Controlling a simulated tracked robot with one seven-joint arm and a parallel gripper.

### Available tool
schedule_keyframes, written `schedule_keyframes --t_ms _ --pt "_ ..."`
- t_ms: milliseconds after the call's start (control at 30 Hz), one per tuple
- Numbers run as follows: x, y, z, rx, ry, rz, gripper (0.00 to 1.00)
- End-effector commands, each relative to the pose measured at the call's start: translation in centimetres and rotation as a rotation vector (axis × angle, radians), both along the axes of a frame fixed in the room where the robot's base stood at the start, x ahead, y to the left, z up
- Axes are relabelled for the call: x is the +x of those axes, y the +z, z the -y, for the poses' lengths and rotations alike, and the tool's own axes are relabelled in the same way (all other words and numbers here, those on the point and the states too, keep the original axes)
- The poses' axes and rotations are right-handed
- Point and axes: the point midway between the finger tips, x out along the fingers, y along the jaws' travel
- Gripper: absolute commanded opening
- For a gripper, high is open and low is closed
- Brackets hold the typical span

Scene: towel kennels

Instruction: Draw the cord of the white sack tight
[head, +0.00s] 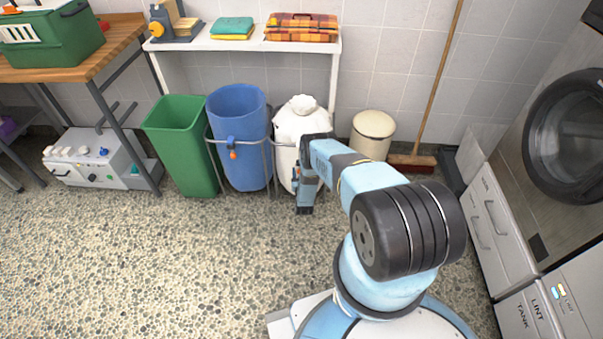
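The white sack (287,122) hangs in a grey wire stand below the shelf, right of the blue sack. Its top looks bunched together into a small peak. My arm hides its right and lower front, and I cannot make out its cord. My gripper (304,209) points down in front of the white sack, low near the floor. Its fingers are too small and dark to tell open from shut, and I cannot tell whether it touches the sack or cord.
The blue sack (238,105) stands open in its stand, with an orange toggle (233,154) at its front. A green bin (180,145) is at its left. A cream bin (372,135) and a broom (412,160) stand right. Speckled floor (150,260) is clear at front left.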

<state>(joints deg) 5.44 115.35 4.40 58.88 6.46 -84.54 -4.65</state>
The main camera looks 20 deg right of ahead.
Motion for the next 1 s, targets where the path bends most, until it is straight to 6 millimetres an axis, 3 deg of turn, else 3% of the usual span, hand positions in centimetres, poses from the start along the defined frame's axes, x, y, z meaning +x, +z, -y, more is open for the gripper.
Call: schedule_keyframes --t_ms 267,433,1000 --pt "0.1 0.1 -0.1 0.000 0.001 0.003 0.58" --pt "-1.1 0.1 -0.4 0.001 0.002 0.000 0.58" --pt "-11.3 0.0 -2.8 0.000 0.001 0.000 0.58"
